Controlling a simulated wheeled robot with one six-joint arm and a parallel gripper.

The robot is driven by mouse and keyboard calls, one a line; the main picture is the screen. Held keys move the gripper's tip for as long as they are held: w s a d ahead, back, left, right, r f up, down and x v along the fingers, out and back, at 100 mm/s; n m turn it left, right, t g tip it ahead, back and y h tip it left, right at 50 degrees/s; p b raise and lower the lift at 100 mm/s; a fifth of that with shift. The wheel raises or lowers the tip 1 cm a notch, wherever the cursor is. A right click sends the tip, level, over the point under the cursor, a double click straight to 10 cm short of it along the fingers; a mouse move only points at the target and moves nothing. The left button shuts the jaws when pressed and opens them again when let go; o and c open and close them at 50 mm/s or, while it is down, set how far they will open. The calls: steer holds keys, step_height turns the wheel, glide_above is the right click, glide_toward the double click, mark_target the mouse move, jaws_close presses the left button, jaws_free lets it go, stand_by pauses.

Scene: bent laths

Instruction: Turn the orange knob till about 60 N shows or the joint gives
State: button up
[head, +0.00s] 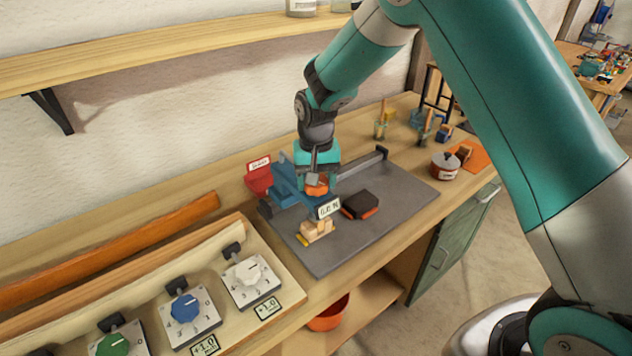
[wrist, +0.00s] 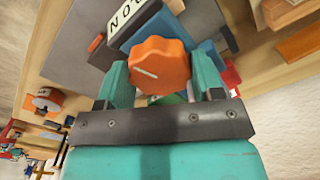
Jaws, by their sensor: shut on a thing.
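The orange knob (head: 317,189) sits on the blue rig (head: 287,185) on the grey plate (head: 340,252). In the wrist view the knob (wrist: 160,64) lies between the two teal fingers of my gripper (wrist: 162,82), with a pale line on its face. My gripper (head: 317,178) is shut on the knob from above. A small white display (head: 328,207) beside the knob appears to read 0.0 N; in the wrist view the display (wrist: 125,14) is upside down and partly cut off. Small pale wood pieces (head: 317,230) lie in front of the rig; whether they form the joint I cannot tell.
A dark block with an orange side (head: 360,205) lies right of the display. A red labelled box (head: 259,175) stands behind the rig. Dials (head: 250,280) line the front left. A pot (head: 445,165) stands at the right. A shelf (head: 180,52) hangs above.

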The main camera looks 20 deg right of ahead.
steer(key=m+b, duration=0.1)
steer(key=m, duration=1)
steer(key=shift+m+b, duration=0.4)
stand_by(0.3)
steer(key=o, duration=0.9)
steer(key=shift+r, duration=0.15)
step_height(320, 180, up, 17)
steer(key=b, duration=0.3)
steer(key=shift+r, duration=0.1)
